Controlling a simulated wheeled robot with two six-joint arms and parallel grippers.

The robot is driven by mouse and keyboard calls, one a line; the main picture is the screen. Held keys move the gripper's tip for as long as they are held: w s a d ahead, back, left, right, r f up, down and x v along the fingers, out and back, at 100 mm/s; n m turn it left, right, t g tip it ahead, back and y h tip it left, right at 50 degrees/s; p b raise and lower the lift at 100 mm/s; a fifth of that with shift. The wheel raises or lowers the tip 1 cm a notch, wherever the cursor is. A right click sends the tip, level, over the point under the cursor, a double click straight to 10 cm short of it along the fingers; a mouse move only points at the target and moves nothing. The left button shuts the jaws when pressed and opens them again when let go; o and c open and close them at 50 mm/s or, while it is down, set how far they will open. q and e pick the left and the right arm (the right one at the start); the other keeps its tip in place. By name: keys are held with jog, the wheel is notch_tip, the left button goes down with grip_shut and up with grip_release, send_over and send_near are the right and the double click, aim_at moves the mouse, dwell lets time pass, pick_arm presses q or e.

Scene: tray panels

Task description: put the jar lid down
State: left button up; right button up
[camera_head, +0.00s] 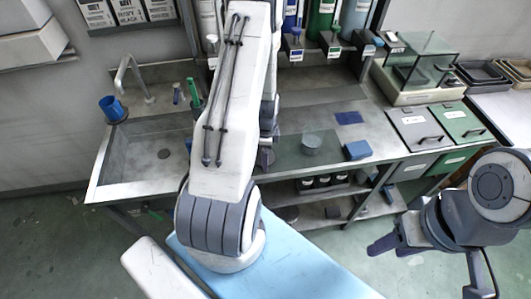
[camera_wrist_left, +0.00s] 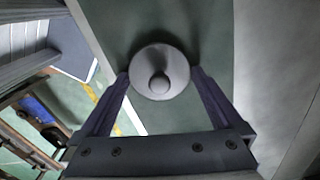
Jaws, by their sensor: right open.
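The jar lid (camera_wrist_left: 160,72) is a round grey disc with a small knob, seen from above in the left wrist view. My left gripper (camera_wrist_left: 160,78) has a finger at each side of it, the tips against its rim, and appears shut on it. A dark green surface lies below the lid; the height between them is unclear. A clear round jar (camera_head: 312,142) stands on the green mat (camera_head: 290,153) right of that arm. My right gripper (camera_head: 428,268) is open and empty, off the bench at the lower right.
A blue block (camera_head: 357,150) and a dark blue flat piece (camera_head: 349,117) lie near the jar. A sink (camera_head: 140,165) with a blue cup (camera_head: 112,108) is at left. Lidded bins (camera_head: 418,128) and a glass case (camera_head: 418,62) stand at right.

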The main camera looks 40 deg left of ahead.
pick_arm(q)
jog(key=shift+r, duration=0.2)
jog(key=shift+w+r, duration=0.1)
jog(key=shift+r, duration=0.15)
notch_tip(320, 180, up, 12)
jog(key=f+b, duration=0.1)
jog(key=b, duration=0.1)
jog(key=d+r, duration=0.5)
jog(key=d, duration=0.5)
jog(key=s+d+r+n, duration=0.1)
jog(key=s+d+r, duration=0.25)
jog(key=d, duration=0.75)
jog(key=s+d+r+n, duration=0.1)
jog(key=s+d+r, duration=0.1)
jog(key=s+d, duration=0.2)
jog(key=s+d+r+n+h, duration=0.1)
jog(key=s+d+r, duration=0.2)
jog(key=s, duration=0.6)
jog(key=shift+s+d, duration=0.15)
jog(key=shift+d, duration=1.1)
